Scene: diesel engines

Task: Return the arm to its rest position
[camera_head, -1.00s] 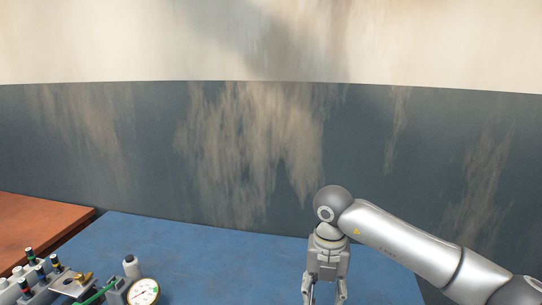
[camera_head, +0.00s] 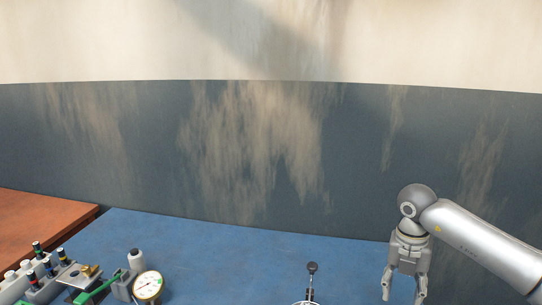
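My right arm comes in from the right, with its gripper (camera_head: 404,292) hanging down over the right side of the blue table (camera_head: 210,245). The gripper's two fingers are apart with nothing seen between them. The fingertips are near the bottom edge of the view. My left gripper is not in view.
A device with a round white gauge (camera_head: 147,286), a green part (camera_head: 96,291) and several dark-topped plugs is at the lower left. A dark-knobbed lever (camera_head: 312,269) stands at the bottom centre. An orange-brown surface (camera_head: 40,225) lies at the left. A stained wall (camera_head: 250,150) rises behind.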

